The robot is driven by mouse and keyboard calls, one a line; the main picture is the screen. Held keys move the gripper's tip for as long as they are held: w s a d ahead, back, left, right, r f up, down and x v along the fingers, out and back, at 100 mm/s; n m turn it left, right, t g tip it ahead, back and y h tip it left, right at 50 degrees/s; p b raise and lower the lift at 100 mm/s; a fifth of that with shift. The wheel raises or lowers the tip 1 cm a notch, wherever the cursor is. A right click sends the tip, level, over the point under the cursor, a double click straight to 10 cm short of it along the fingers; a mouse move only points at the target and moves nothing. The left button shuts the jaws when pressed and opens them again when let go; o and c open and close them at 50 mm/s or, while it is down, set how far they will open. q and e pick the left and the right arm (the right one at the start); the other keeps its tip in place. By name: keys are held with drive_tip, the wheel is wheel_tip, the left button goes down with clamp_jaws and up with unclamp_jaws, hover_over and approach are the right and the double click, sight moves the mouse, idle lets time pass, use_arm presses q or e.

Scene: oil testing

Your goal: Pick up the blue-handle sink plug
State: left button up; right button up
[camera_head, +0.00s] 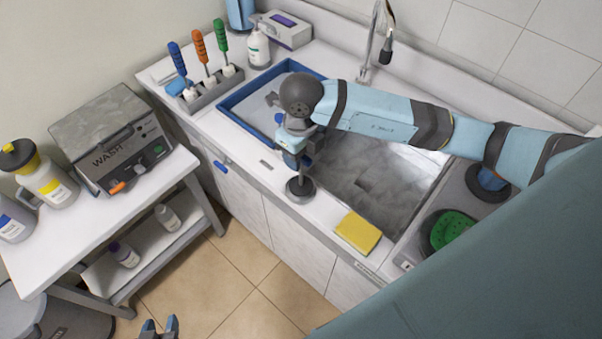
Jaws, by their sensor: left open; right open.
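The sink plug (300,190) stands upright on the counter's front strip, left of the sink, with a dark round base. Its upper part is mostly hidden by my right gripper (295,155), which points down over it from the arm coming in from the right. Blue shows at the handle's height, but I cannot tell handle from gripper parts there. The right gripper is open; whether its fingers are around or beside the handle is unclear. My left gripper (160,328) is open and empty at the bottom edge, over the floor.
The metal sink (375,190) lies right of the plug, with a yellow sponge (358,232) on its front edge. A blue tray (240,103) and a rack of brushes (216,88) are behind left. A faucet (386,45) rises behind. A side table (110,220) stands left.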

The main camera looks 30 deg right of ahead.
drive_tip(key=shift+f, duration=0.5)
drive_tip(key=shift+c, duration=0.2)
clamp_jaws()
